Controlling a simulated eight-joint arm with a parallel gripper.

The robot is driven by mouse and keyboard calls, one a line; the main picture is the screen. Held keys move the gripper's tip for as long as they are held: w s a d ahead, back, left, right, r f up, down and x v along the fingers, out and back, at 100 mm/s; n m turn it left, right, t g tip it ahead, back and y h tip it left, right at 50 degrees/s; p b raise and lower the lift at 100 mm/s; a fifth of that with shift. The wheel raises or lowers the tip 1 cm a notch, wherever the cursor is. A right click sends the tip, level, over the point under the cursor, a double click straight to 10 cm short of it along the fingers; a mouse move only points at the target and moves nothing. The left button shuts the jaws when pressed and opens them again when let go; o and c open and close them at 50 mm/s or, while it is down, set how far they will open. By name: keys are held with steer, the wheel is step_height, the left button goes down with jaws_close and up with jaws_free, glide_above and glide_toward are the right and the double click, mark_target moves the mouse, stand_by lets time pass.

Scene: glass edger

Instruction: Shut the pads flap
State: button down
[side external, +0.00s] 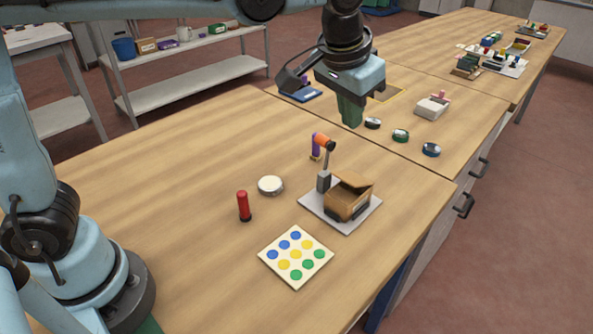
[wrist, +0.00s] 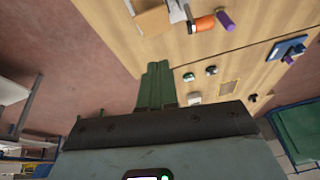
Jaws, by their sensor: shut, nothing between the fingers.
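A brown box (side external: 341,206) stands on a pale base plate (side external: 318,207) near the front edge of the table. Its flap (side external: 352,181) is at the top and looks tilted up, with a gap under it. The box also shows at the top of the wrist view (wrist: 152,21), partly cut off by the picture edge. My gripper (side external: 350,122) has green fingers, shut and empty, in the air behind and above the box, well apart from it. The fingers show in the wrist view (wrist: 156,68) too.
A grey post (side external: 323,181) stands on the plate beside the box, with an orange-ended tool (side external: 325,142) close behind. Several small round pieces (side external: 400,136) lie behind. The table's left is clear.

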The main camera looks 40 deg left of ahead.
steer(key=r+n+g, duration=0.1)
steer(key=r+n, duration=0.1)
glide_above(346, 178)
steer(key=x, duration=0.3)
steer(key=s+x, duration=0.1)
steer(key=x, duration=0.5)
steer(key=shift+s+d+f, duration=0.2)
steer(key=shift+s, duration=0.05)
steer(key=f, duration=0.1)
steer(key=s+f, duration=0.1)
steer(key=shift+s+f, duration=0.15)
steer(key=shift+f, duration=0.25)
steer(key=shift+s+f, duration=0.3)
steer(key=shift+f, duration=0.25)
steer(key=shift+s, duration=0.1)
